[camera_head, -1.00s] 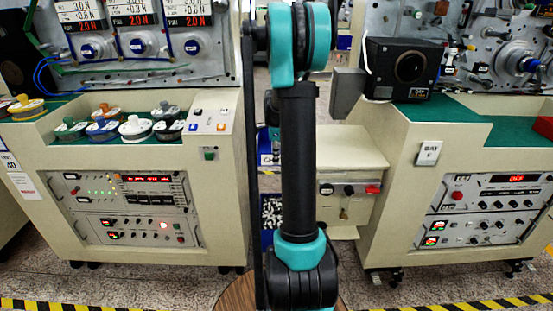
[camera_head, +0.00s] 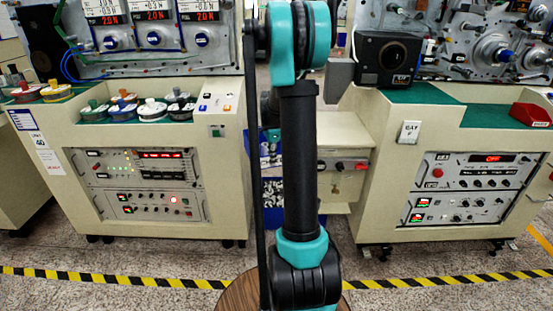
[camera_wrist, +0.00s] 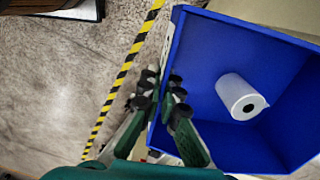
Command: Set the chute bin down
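In the wrist view, the blue chute bin (camera_wrist: 215,60) fills the right side. A white roll (camera_wrist: 240,97) with a dark core lies inside it. My gripper (camera_wrist: 168,92) has one finger on each side of the bin's left wall, pinching it near the rim. The bin appears to hang above the speckled floor. In the head view my arm hides the gripper and most of the area behind it. Blue parts show beside the arm there, but I cannot tell whether they are this bin.
A winding station (camera_head: 150,190) with spools stands left, another (camera_head: 450,195) right with a black box (camera_head: 388,58) and red bin (camera_head: 530,114). A beige cabinet (camera_head: 343,140) is between them. Yellow-black tape (camera_head: 120,279) crosses the floor. Open floor lies in front.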

